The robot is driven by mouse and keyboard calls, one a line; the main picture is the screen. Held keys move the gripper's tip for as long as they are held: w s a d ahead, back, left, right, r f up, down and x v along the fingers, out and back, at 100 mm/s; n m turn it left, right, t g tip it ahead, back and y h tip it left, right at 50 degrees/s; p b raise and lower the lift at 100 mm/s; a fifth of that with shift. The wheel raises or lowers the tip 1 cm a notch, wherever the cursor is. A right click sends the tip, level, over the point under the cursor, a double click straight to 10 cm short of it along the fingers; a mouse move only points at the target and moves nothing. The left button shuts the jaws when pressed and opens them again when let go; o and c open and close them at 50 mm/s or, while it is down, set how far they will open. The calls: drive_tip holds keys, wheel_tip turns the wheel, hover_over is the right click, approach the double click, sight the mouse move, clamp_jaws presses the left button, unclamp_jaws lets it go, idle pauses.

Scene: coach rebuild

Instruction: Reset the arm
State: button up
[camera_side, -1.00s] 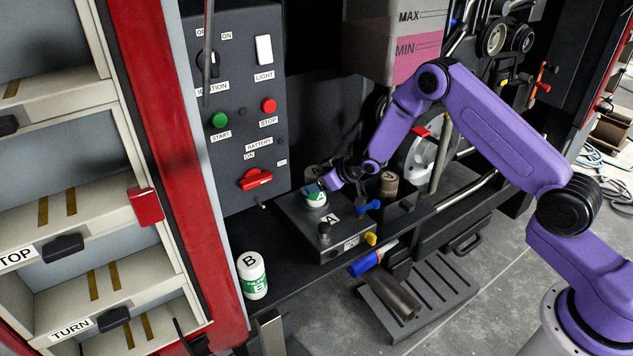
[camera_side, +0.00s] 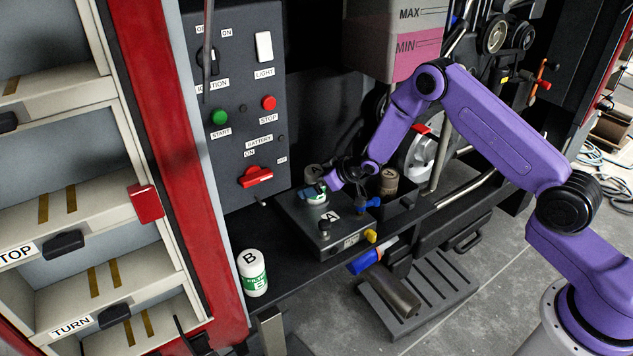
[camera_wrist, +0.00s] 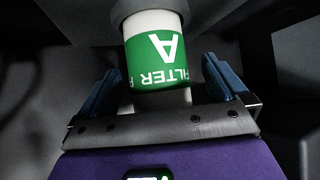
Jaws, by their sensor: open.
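My gripper (camera_wrist: 160,85) is open in the wrist view, with its two blue-grey fingers apart. A white canister with a green band reading "FILTER A" (camera_wrist: 155,50) stands between and just beyond the fingers, with a gap on each side. In the side view my gripper (camera_side: 322,188) is low over the dark box marked A (camera_side: 300,222). The filter (camera_side: 314,197) shows there at the fingers, partly hidden by them. My purple arm reaches in from the right.
A white and green filter B (camera_side: 253,272) stands on the dark shelf left of the box. A brown cylinder (camera_side: 388,181) stands right of my gripper. The control panel (camera_side: 240,110) rises behind, and a tank (camera_side: 395,40) hangs above.

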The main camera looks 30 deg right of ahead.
drive_tip(key=shift+r, duration=0.1)
drive_tip(key=v, duration=0.8)
idle(0.6)
drive_tip(key=shift+s, duration=0.1)
drive_tip(key=v, duration=1.7)
drive_tip(key=s+a+r+n+g+h, duration=0.1)
drive_tip(key=s+a+n+g, duration=0.1)
drive_tip(key=s+a, duration=0.35)
drive_tip(key=s+a+r+n+g+h, duration=0.1)
drive_tip(key=s+a+n+g, duration=0.15)
drive_tip(key=s, duration=0.65)
drive_tip(key=s+d+r+n+g+h, duration=0.1)
drive_tip(key=s+g, duration=0.1)
drive_tip(key=s, duration=0.6)
drive_tip(key=s+d+r+n+g+h, duration=0.1)
drive_tip(key=s+r+n+g, duration=0.1)
drive_tip(key=s, duration=0.7)
drive_tip(key=shift+s, duration=0.3)
